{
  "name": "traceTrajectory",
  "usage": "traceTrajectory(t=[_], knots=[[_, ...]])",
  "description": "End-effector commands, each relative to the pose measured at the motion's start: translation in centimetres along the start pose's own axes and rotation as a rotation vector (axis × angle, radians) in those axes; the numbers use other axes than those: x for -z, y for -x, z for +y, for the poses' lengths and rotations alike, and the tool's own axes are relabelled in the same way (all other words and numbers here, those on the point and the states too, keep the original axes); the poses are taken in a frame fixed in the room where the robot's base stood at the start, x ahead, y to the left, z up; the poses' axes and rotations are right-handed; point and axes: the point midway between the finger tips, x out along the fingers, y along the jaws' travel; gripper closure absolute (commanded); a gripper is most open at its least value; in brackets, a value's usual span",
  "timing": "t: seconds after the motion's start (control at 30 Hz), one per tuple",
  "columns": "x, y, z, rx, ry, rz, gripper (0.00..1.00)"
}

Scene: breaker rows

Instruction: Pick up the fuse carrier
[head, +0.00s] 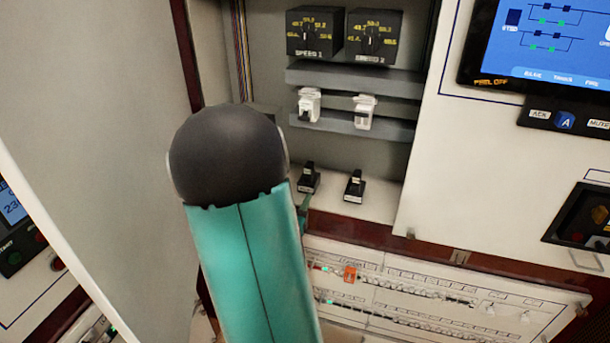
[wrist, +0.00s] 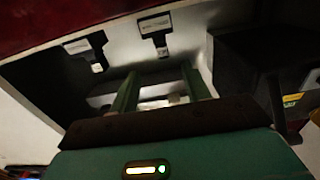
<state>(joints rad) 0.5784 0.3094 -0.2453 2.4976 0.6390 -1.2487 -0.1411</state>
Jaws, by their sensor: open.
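Two small white blocks that look like fuse carriers sit side by side on a grey rail in the open cabinet in the head view, a left one (head: 309,104) and a right one (head: 364,111). I cannot tell which one the task means. In the wrist view my gripper (wrist: 161,90) is open, with two green fingers spread and pointing into the cabinet. A pale shape shows between and beyond the fingertips, too dark to make out. No hold on anything shows.
Two black switches (head: 354,186) stand on the white ledge below the rail. Two black dial boxes (head: 373,34) are above it. The cabinet door (head: 95,110) stands open at left. A screen panel (head: 545,45) is at right, and a breaker panel (head: 440,295) lies below.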

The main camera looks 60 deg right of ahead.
Motion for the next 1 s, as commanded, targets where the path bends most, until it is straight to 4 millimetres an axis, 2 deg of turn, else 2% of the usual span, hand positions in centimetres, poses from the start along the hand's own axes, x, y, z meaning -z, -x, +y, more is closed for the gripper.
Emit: traceTrajectory(t=[0.3,0.4,0.63,0.9,1.0], knots=[[-0.1,-5.8,0.6,-0.002,0.000,0.000,0.53],[-0.1,-7.3,0.5,0.000,0.000,0.000,0.53],[-0.2,-9.1,0.4,-0.001,0.000,0.000,0.53],[-0.5,-12.8,0.1,0.000,0.000,0.000,0.53],[-0.6,-13.2,0.1,0.001,0.001,-0.001,0.53]])
